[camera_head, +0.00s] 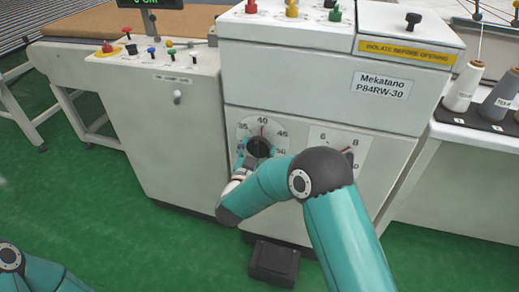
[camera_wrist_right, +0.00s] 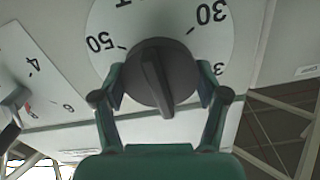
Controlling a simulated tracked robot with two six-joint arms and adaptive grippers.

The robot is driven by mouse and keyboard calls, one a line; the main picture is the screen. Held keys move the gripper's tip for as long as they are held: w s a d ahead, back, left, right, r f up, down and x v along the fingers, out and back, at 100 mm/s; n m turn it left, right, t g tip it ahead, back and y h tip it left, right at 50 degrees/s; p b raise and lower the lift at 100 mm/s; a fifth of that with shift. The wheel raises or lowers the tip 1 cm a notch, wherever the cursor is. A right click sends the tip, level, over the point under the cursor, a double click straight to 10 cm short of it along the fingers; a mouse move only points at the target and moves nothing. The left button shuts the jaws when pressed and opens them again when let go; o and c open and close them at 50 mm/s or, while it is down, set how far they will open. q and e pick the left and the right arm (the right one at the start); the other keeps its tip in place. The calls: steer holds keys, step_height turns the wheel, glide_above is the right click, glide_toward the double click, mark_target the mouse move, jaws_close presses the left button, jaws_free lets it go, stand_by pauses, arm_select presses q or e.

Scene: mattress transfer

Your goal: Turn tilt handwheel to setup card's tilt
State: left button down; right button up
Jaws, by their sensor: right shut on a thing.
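The tilt handwheel is a dark round knob (camera_head: 259,147) on a white dial plate (camera_head: 243,128) on the machine front. The plate reads 35, 40, 45 and 50, with a red mark near 40. In the right wrist view the knob (camera_wrist_right: 150,68) shows a raised ridge, and the plate (camera_wrist_right: 110,22) appears upside down. My right gripper (camera_wrist_right: 160,93) has a finger on each side of the knob and is shut on it. In the head view the gripper (camera_head: 245,163) is partly hidden by my forearm. No setup card can be made out. My left gripper is outside the frames.
A second dial (camera_head: 338,143) with a red pointer sits right of the handwheel. A control panel (camera_head: 160,58) with coloured knobs stands left. Thread cones (camera_head: 464,86) stand on the right-hand table. A dark box (camera_head: 273,262) is on the green floor below.

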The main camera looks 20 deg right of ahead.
steer(key=shift+d+f+m+b, duration=0.15)
steer(key=shift+f+m+b, duration=0.1)
steer(key=shift+m+b, duration=0.35)
steer(key=m+b, duration=0.4)
steer(key=b, duration=0.2)
steer(key=m+b, duration=0.5)
steer(key=b, duration=0.2)
steer(key=shift+s+d+f, duration=0.1)
steer(key=shift+f, duration=0.1)
steer(key=shift+r+m+b, duration=0.2)
steer(key=shift+m+b, duration=0.8)
steer(key=shift+b, duration=0.35)
steer(key=o, duration=1.2)
steer(key=shift+c, duration=0.2)
steer(key=shift+r, duration=0.1)
